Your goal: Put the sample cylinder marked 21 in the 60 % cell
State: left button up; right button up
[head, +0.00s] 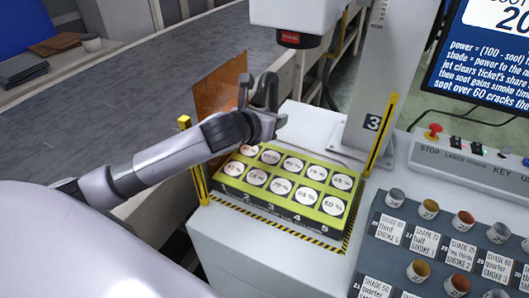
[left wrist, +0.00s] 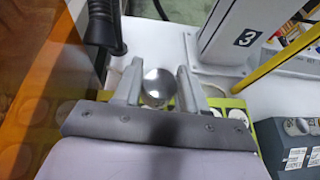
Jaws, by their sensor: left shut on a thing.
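My left gripper (head: 262,96) is above the back left part of the green tray (head: 272,207) in the head view. In the left wrist view the gripper (left wrist: 160,88) is shut on a shiny silver cylinder (left wrist: 157,84), seen end-on between the fingers. No number can be read on it, and it is hidden in the head view. The tray has two rows of round white cells with percent labels. The front right cell (head: 333,206) seems to read 60 %, but the print is small. My right gripper is not in view.
A copper-coloured panel (head: 215,98) stands left of the tray. A post marked 3 (head: 372,123) and yellow posts (head: 382,135) rise around it. A grey rack (head: 390,212) with cups and labels is at right. A dark machine head (head: 298,39) hangs above.

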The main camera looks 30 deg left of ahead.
aim_at(271, 157)
pick_arm(q)
notch_tip(271, 157, down, 10)
jog(key=shift+r+b, duration=0.15)
jog(key=shift+b, duration=0.6)
jog(key=shift+f, duration=0.2)
jog(key=o, duration=1.1)
jog(key=shift+r, duration=0.15)
jog(key=shift+s+r, duration=0.25)
jog(key=shift+s, duration=0.25)
jog(key=p+v, duration=0.1)
jog(key=v, duration=1)
